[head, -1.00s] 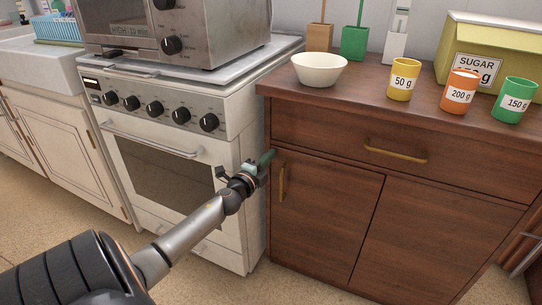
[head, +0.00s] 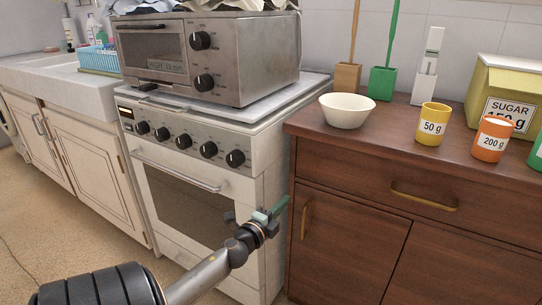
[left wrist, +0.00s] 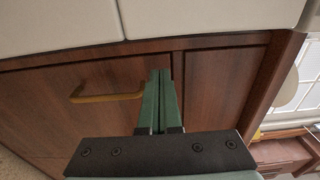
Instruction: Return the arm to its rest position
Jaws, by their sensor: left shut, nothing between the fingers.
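My left gripper (head: 280,206) is shut and empty. In the head view its green fingers appear in front of the gap between stove and dresser, just left of the brass door handle (head: 305,220) and not on it. In the left wrist view the two green fingers (left wrist: 160,78) lie together with nothing between them. The brown dresser (head: 352,235) fills much of that view, and a brass handle (left wrist: 106,97) shows left of the fingertips, apart from them. My right gripper is in neither view.
The white stove (head: 190,200) stands left of the dresser and carries a metal oven (head: 210,60). On the dresser top are a cream bowl (head: 347,111), a yellow cup (head: 432,124), an orange cup (head: 491,139) and a sugar box (head: 505,90). Bare floor lies at lower left.

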